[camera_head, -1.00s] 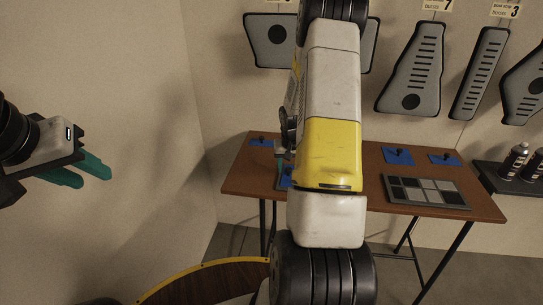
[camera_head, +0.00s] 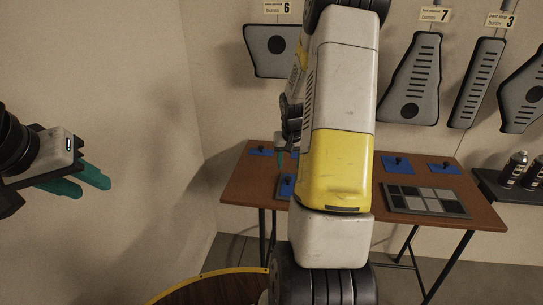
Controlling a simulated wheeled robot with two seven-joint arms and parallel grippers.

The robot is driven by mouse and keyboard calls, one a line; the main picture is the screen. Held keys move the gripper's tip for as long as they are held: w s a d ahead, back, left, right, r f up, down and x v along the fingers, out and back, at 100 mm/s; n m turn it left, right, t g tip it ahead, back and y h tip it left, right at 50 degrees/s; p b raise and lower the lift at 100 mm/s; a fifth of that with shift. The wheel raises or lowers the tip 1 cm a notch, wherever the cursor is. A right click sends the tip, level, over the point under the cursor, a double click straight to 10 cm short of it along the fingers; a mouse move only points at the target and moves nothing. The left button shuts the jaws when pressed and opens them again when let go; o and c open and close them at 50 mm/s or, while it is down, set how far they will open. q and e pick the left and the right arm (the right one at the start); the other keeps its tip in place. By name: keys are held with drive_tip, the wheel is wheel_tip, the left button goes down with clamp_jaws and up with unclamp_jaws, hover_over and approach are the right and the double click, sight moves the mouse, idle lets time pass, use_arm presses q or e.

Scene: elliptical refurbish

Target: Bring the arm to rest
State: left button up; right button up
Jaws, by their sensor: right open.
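My right arm (camera_head: 343,115), white and yellow with black joints, rises through the middle of the camera_head view and stands in front of the table. My left gripper (camera_head: 85,182), with teal fingers, is at the left edge before the bare wall. Its fingers overlap in view, so their gap is unclear.
A brown table (camera_head: 237,186) carries several blue pads (camera_head: 398,166) with dark knobs and a checkered panel (camera_head: 425,199). Grey panels (camera_head: 412,80) hang on the wall. Spray cans (camera_head: 514,166) stand on a dark shelf at right. A curved wooden edge (camera_head: 215,289) lies below.

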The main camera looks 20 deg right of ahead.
drive_tip(key=s+a+r+n+t+y, duration=0.1)
drive_tip(key=s+a+r, duration=0.65)
drive_tip(key=r, duration=0.25)
drive_tip(key=s+a+r+n+t+y, duration=0.1)
drive_tip(key=s+a+r+n, duration=0.1)
drive_tip(key=s+a+r, duration=0.7)
drive_tip(key=s+a+r+n+t+y, duration=0.1)
drive_tip(key=s+a+r, duration=0.3)
drive_tip(key=s, duration=0.3)
drive_tip(key=shift+s+a+r+n, duration=0.15)
drive_tip(key=shift+a+r+n, duration=0.1)
drive_tip(key=shift+r+n, duration=0.1)
